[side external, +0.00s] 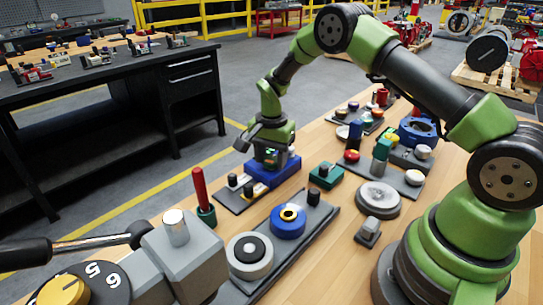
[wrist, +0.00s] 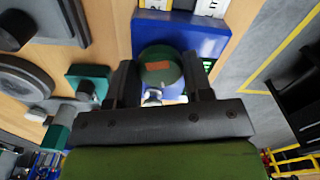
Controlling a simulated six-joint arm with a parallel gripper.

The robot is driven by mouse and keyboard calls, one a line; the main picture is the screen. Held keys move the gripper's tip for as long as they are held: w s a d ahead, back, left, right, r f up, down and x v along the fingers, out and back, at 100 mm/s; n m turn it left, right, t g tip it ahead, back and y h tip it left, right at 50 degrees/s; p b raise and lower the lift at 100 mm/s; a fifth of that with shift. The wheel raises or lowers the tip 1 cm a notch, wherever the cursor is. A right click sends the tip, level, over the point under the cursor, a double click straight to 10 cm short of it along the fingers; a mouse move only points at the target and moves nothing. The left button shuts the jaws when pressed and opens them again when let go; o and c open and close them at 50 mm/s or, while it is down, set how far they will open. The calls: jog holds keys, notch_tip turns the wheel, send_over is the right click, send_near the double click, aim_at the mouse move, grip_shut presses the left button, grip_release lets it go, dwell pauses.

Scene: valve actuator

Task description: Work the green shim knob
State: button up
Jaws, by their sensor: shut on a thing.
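In the wrist view, the round dark green knob (wrist: 160,60), with an orange patch on top, sits between the two black fingers of my gripper (wrist: 160,85). My gripper is shut on it, one finger on each side. The knob stands on a blue housing (wrist: 208,42). In the side view, my gripper (side external: 269,160) points down over the same blue housing (side external: 262,178) and mostly hides the knob there. A small bright part shows just below the knob in the wrist view; I cannot tell what it is.
A teal block with a black knob (side external: 325,176) stands to the right of the housing. A red-handled post (side external: 202,197), a blue ring (side external: 288,221) and a round grey disc (side external: 377,198) stand nearer the camera. Bare wooden bench (side external: 325,235) lies between several of them.

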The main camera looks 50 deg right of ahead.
aim_at(272, 159)
jog(key=shift+m, duration=0.6)
jog(key=o, duration=0.9)
jog(key=shift+r, duration=0.1)
notch_tip(272, 159, up, 9)
jog(key=shift+r, duration=0.4)
